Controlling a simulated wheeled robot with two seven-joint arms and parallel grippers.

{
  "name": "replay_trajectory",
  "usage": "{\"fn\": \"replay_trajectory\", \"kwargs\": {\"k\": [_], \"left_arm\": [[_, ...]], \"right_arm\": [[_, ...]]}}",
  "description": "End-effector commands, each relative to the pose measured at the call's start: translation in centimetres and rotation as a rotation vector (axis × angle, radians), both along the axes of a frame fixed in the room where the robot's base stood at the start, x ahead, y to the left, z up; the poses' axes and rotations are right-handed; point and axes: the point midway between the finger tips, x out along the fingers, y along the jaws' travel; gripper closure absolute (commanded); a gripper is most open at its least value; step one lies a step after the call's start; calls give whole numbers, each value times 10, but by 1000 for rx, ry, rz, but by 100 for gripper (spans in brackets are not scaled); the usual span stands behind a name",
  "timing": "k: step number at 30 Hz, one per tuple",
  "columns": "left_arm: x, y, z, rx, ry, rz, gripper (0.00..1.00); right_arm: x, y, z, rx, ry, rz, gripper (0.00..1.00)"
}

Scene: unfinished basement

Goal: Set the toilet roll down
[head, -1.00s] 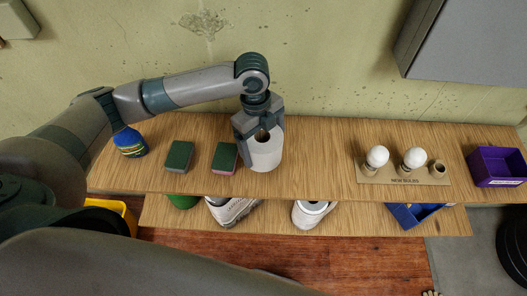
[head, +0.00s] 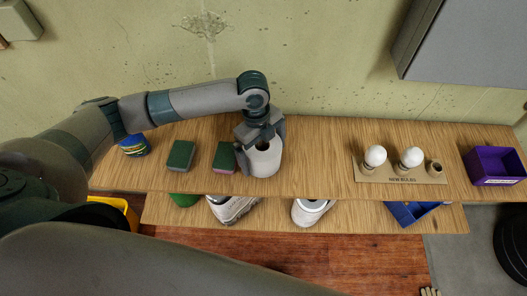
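The white toilet roll (head: 265,163) is upright on or just above the upper wooden shelf (head: 318,165), near its middle. I cannot tell if its base touches the wood. My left gripper (head: 262,147) comes down over it from behind, with one finger on each side, and is shut on it. The roll's open core shows from above between the fingers. My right gripper is not in view.
Left of the roll are two green-topped sponges (head: 180,156) (head: 224,157) and a blue patterned ball-like item (head: 134,145). To the right are a bulb holder (head: 402,179) and a purple bin (head: 496,166). The shelf between roll and bulb holder is clear.

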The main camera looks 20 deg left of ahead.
Motion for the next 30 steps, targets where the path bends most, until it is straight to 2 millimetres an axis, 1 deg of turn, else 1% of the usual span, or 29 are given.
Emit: {"fn": "replay_trajectory", "kwargs": {"k": [8, 14, 17, 20, 27, 30], "left_arm": [[0, 0, 2, 0, -1, 0, 0], [2, 1, 12, -1, -4, 1, 0], [3, 3, 23, -2, -5, -1, 0], [4, 4, 38, -2, -4, 0, 0], [8, 11, 81, -1, -6, 0, 0], [8, 13, 97, 0, -5, 0, 0]], "right_arm": [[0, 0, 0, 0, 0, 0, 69], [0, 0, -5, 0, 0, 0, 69], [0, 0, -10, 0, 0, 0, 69], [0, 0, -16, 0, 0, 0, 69], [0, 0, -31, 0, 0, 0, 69], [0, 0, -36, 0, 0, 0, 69]]}}
